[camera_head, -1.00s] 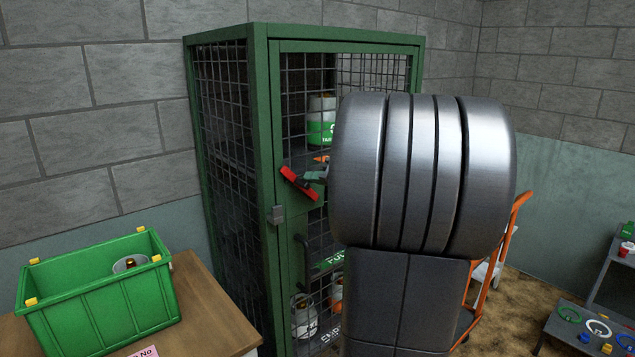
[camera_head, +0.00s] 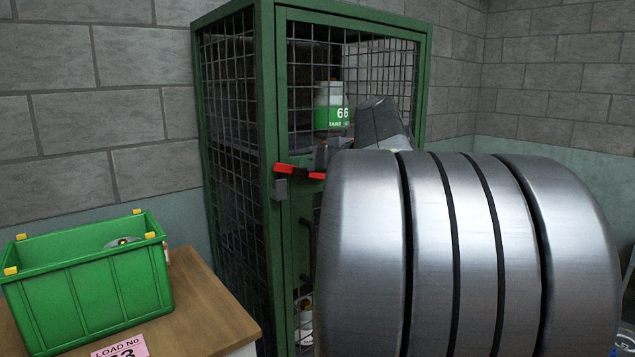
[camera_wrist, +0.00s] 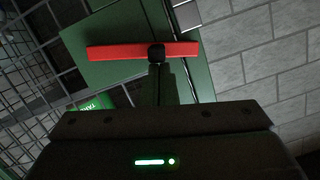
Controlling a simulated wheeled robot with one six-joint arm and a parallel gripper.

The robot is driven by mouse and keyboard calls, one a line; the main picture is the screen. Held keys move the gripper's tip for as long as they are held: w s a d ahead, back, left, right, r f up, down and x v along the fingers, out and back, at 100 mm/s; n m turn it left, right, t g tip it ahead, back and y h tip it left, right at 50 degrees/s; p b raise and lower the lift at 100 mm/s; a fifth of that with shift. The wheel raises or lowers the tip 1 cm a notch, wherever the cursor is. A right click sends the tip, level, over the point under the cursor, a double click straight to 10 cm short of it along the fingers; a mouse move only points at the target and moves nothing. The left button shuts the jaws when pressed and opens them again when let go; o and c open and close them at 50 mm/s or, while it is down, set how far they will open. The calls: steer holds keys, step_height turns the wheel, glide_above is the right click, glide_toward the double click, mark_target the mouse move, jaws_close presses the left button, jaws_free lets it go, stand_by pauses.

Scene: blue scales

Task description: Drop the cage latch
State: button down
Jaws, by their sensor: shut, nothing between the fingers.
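The cage latch (camera_head: 285,169) is a red bar on the front of the green mesh cage (camera_head: 264,110). It lies almost level, its right end slightly lower. Its left end is just above a grey catch (camera_head: 280,189) on the door's left edge. In the wrist view the red latch (camera_wrist: 112,53) runs across the upper middle. My gripper (camera_wrist: 156,54) is shut and empty, its dark tips in front of the bar; I cannot tell whether they touch it. In the head view my gripper (camera_head: 302,172) is at the bar's middle, and my arm hides the door's right part.
A gas cylinder (camera_head: 331,95) with a green band stands on a shelf inside the cage. A green crate (camera_head: 90,292) with a cylinder in it sits on a wooden table (camera_head: 215,325) at left, with a pink card (camera_head: 119,347). Grey block walls stand behind.

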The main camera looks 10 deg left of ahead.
steer(key=shift+s+a+f+n+t+h+b, duration=0.15)
steer(key=shift+f+n+b, duration=0.35)
steer(key=shift+b, duration=0.55)
steer(key=shift+s+a+f+n+t+h+b, duration=0.15)
steer(key=shift+f+n+b, duration=0.3)
steer(key=shift+b, duration=0.65)
steer(key=shift+s+a+f+n+t+h+b, duration=0.15)
steer(key=shift+f+n+b, duration=0.3)
steer(key=shift+b, duration=0.6)
steer(key=shift+d+r, duration=0.1)
steer(key=shift+r+p, duration=0.3)
steer(key=shift+r, duration=0.2)
steer(key=s+d+r+p, duration=0.1)
steer(key=s+d+r, duration=0.4)
steer(key=s+d, duration=0.1)
steer(key=shift+d+r+p, duration=0.25)
steer(key=shift+d+p, duration=0.15)
steer(key=shift+d, duration=0.4)
